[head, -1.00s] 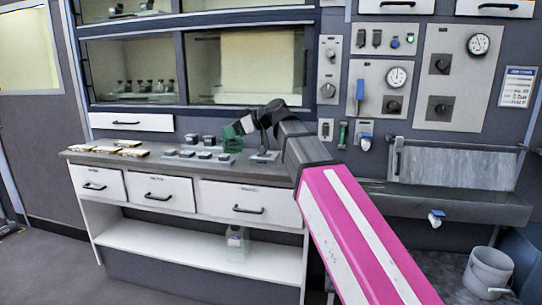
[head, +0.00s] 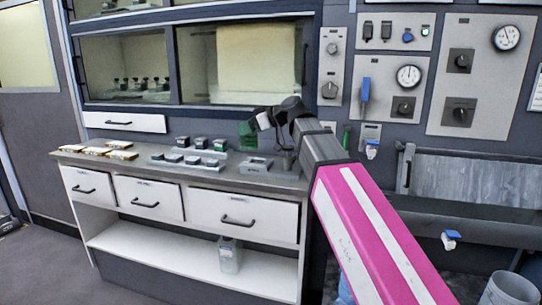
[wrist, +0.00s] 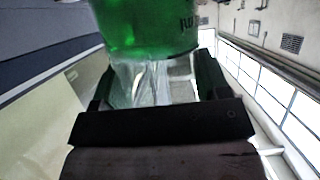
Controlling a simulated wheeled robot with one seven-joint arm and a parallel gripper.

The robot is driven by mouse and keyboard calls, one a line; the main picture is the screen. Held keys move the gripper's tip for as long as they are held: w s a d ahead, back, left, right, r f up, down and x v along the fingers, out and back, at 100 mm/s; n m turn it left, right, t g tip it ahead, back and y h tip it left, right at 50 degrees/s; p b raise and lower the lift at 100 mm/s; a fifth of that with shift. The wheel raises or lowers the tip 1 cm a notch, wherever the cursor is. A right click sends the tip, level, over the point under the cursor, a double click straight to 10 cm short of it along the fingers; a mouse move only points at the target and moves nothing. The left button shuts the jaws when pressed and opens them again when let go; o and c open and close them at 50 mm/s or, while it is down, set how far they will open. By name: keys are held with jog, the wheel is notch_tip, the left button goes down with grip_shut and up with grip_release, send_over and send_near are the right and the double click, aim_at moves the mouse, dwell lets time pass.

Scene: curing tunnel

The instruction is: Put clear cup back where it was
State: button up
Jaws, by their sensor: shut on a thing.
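My gripper (wrist: 155,90) is shut on the clear cup (wrist: 140,82), whose see-through wall shows between the two fingers in the wrist view. A green translucent part with dark lettering (wrist: 150,25) adjoins it at the top of that view; I cannot tell whether it is part of the cup. In the head view, my gripper (head: 254,125) is above the back of the grey counter (head: 215,179), pointing left, with green (head: 247,141) showing at its end. The cup's full outline and tilt are hard to tell there.
Several dark-topped blocks (head: 192,160) stand on the counter left of my gripper, with yellowish flat packs (head: 95,151) farther left. A grey block (head: 256,166) sits below my gripper. Glazed cabinets (head: 245,65) rise behind. A grey trough (head: 455,215) is at right.

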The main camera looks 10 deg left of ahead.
jog(key=w+d, duration=0.3)
jog(key=w, duration=1.6)
notch_tip(320, 180, down, 11)
jog(key=shift+w+a+r, duration=0.1)
jog(key=shift+a, duration=0.05)
jog(key=shift+w+f, duration=0.2)
jog(key=shift+f, duration=0.15)
jog(key=shift+f, duration=0.1)
jog(key=o, duration=1.1)
jog(key=v, duration=1.2)
